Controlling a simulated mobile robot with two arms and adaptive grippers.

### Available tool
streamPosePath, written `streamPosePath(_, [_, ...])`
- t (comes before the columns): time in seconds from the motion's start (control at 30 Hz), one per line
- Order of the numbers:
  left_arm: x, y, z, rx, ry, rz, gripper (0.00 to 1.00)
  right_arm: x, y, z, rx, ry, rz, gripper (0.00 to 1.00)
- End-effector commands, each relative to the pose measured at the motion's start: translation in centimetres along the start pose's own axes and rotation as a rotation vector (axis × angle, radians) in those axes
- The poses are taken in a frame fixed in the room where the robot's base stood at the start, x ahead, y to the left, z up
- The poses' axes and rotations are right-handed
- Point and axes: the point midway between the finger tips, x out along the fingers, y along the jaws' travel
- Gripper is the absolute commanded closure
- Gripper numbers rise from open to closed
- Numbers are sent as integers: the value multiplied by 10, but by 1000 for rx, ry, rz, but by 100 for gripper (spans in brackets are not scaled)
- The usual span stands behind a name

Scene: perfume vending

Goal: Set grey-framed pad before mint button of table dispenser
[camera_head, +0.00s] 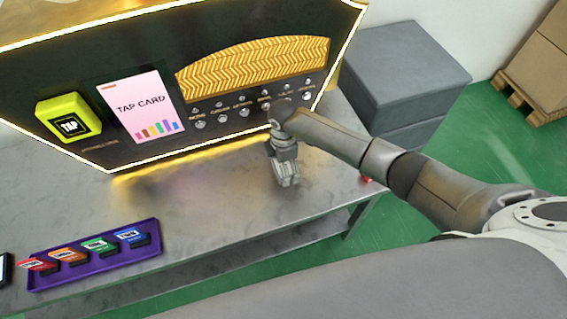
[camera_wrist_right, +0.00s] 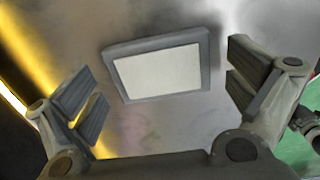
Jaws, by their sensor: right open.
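The grey-framed pad (camera_wrist_right: 158,72) shows in the right wrist view as a pale rectangle in a dark grey frame, lying on the metal table. My right gripper (camera_wrist_right: 162,95) is open, with its fingers on either side of the pad and a visible gap at each side. In the head view my right gripper (camera_head: 286,182) points down over the table in front of the dispenser (camera_head: 100,75); I cannot make out the pad there. The dispenser has a row of small round buttons (camera_head: 222,117) with labels too small to read surely, so I cannot tell which is mint. My left gripper is not in view.
A purple tray (camera_head: 97,272) with several coloured cards lies at the table's left front. A yellow tap reader (camera_head: 68,117) and a pink card sign (camera_head: 143,105) are on the dispenser. Grey boxes (camera_head: 405,70) stand behind the table. The middle of the table (camera_head: 210,205) is clear.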

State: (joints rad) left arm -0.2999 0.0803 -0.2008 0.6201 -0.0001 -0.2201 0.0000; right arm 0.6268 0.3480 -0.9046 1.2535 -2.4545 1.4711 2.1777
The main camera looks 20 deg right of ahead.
Motion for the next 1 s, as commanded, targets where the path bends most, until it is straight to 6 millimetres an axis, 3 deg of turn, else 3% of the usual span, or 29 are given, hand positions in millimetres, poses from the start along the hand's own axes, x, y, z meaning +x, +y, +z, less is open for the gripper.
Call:
streamPosePath(0.17, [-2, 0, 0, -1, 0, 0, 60, -11, 1, 0, -1, 0, 2, 0])
streamPosePath(0.5, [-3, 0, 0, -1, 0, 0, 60, -80, 1, 1, -1, 0, 4, 0])
streamPosePath(0.7, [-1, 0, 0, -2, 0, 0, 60, -111, 1, 0, 0, 1, 3, 0])
streamPosePath(1.0, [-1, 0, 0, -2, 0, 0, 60, -123, 0, 0, 1, 0, 0, 0])
